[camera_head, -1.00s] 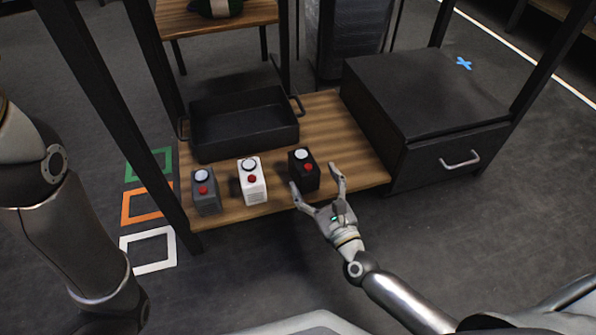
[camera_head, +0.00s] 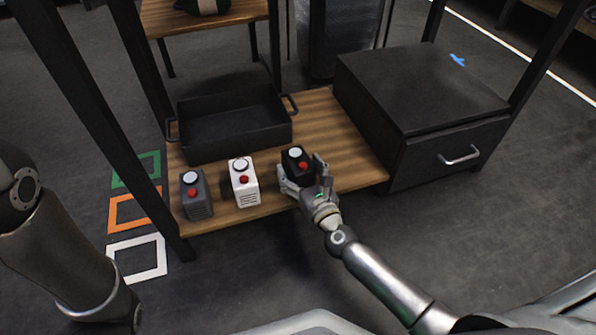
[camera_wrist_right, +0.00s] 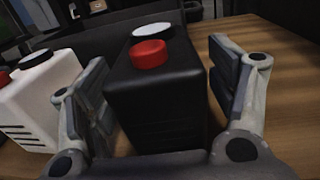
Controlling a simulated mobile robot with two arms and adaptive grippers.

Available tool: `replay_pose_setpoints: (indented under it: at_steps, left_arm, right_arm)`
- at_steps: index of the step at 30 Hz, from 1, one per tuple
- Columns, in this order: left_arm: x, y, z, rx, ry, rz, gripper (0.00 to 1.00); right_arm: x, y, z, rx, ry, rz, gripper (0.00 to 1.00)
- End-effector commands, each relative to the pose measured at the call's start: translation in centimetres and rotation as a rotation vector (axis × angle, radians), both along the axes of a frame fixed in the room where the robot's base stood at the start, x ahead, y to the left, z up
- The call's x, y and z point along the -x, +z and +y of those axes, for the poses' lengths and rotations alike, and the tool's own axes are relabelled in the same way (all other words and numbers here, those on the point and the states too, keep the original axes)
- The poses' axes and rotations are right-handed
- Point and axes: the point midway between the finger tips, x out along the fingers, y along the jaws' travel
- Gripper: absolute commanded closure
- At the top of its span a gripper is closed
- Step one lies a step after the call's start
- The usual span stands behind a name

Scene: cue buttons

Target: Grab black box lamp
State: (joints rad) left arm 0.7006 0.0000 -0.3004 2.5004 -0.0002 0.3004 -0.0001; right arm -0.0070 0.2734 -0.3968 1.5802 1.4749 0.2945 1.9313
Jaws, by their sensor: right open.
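The black box lamp (camera_head: 293,167) stands upright near the front edge of the wooden shelf (camera_head: 346,165). It has a white round lamp and a red button on top. My right gripper (camera_head: 300,180) is open, with one finger on each side of the black box.
A white box lamp (camera_head: 245,190) and a grey box lamp (camera_head: 196,199) stand to the left on the shelf. A black tray (camera_head: 235,141) lies behind them. A black drawer cabinet (camera_head: 420,100) stands at right. Dark posts frame the shelf.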

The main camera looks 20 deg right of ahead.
Motion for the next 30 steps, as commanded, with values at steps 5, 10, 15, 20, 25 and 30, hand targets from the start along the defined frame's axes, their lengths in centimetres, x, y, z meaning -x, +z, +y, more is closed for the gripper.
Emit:
replay_pose_setpoints:
  at_steps: [5,10,15,20,25,30]
  left_arm:
    - [0.00,-0.31,-0.01,0.000,0.000,0.000,0.60]
    - [0.01,-0.26,-0.02,-0.001,0.000,0.000,0.60]
    - [0.01,-0.26,-0.02,-0.001,0.000,0.000,0.60]
    - [0.00,-0.26,-0.02,-0.001,0.000,0.000,0.60]
    - [-0.01,-0.26,-0.01,-0.001,0.000,0.000,0.60]
    - [-0.02,-0.24,-0.01,0.000,0.000,0.001,0.60]
  right_arm:
    - [-1.28,-0.07,0.14,0.000,0.000,0.001,0.21]
    - [-1.32,-0.03,0.13,0.001,0.000,0.002,0.21]
    - [-1.30,-0.03,0.12,0.001,0.000,0.001,0.37]
    - [-1.29,-0.03,0.11,0.001,0.000,0.001,0.57]
    - [-1.29,-0.03,0.11,0.001,0.000,0.001,0.79]
    - [-1.35,0.16,0.10,0.001,-0.001,-0.002,0.86]
